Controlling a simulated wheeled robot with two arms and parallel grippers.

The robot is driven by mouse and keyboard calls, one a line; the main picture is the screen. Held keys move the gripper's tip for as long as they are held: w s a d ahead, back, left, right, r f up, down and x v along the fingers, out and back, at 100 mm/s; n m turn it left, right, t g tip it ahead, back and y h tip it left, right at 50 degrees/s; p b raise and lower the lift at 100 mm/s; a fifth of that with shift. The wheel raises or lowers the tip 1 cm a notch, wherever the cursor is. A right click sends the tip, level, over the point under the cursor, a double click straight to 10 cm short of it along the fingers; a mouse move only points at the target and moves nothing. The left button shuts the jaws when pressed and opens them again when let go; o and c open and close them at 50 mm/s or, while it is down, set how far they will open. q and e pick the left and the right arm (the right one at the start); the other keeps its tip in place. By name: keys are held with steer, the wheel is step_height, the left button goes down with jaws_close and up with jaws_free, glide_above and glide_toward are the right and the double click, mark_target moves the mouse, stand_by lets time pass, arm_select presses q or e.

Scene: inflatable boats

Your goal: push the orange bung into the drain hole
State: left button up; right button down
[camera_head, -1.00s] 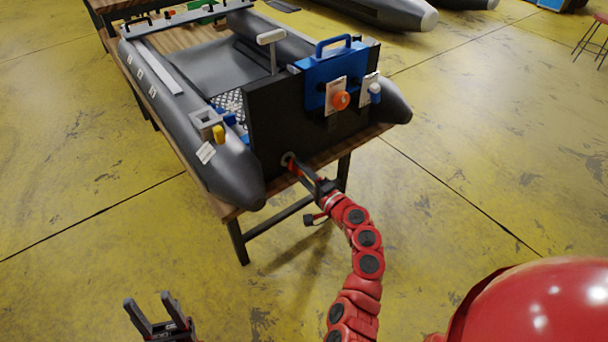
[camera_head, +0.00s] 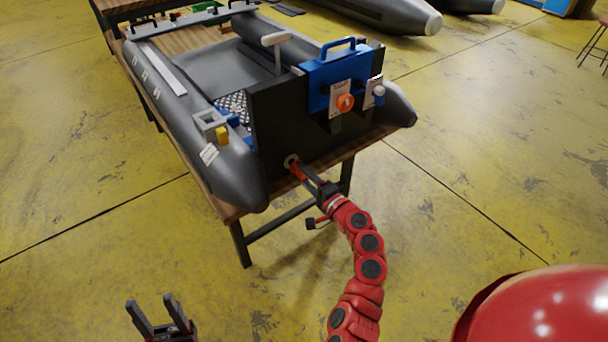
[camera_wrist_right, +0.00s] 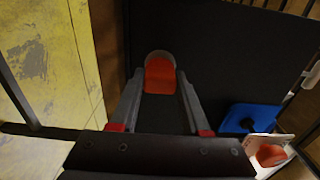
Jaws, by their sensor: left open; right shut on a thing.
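The orange bung (camera_wrist_right: 160,77) is held between the fingertips of my right gripper (camera_wrist_right: 160,90). It faces the pale round drain hole fitting (camera_wrist_right: 160,55) low on the boat's black transom (camera_wrist_right: 220,60); the bung covers most of the fitting in the wrist view. In the head view my right gripper (camera_head: 297,171) reaches the drain fitting (camera_head: 290,160) near the transom's lower left. I cannot tell how deep the bung sits in the hole. My left gripper (camera_head: 150,303) is open and empty, low at the left, well away from the boat.
The grey inflatable boat (camera_head: 240,165) rests on a wooden bench (camera_head: 225,208).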

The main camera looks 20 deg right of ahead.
steer(key=shift+b+x, duration=0.3)
steer(key=shift+x, duration=0.65)
stand_by(0.4)
steer(key=shift+c, duration=1.5)
jaws_free()
steer(key=v, duration=1.7)
steer(key=shift+s, duration=0.15)
steer(key=shift+d, duration=0.1)
